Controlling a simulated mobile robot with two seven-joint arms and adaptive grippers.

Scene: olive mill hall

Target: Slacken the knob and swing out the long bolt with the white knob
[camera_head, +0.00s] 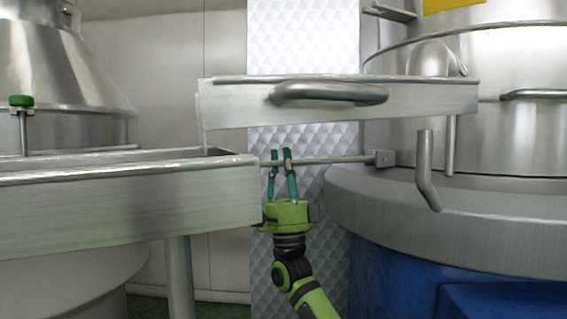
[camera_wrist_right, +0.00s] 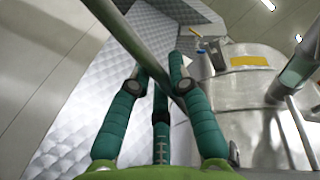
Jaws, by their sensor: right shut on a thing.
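A long thin bolt (camera_head: 335,160) runs nearly level from a small bracket (camera_head: 385,158) on the right vessel toward the left trough. My right gripper (camera_head: 280,154) comes up from below, with its teal fingers closed on the bolt near its left end. In the right wrist view the bolt (camera_wrist_right: 128,38) crosses diagonally between the fingertips of the gripper (camera_wrist_right: 158,73). I do not see the white knob in either view; the bolt's left end is at or behind the trough's end. My left gripper is not in view.
A steel trough (camera_head: 120,205) stands close at left, beside my right gripper. A steel lid or tray with a handle (camera_head: 330,94) hangs just above. A bent pipe (camera_head: 427,170) and the vessel's broad rim (camera_head: 450,215) are at right. A green knob (camera_head: 21,101) stands at far left.

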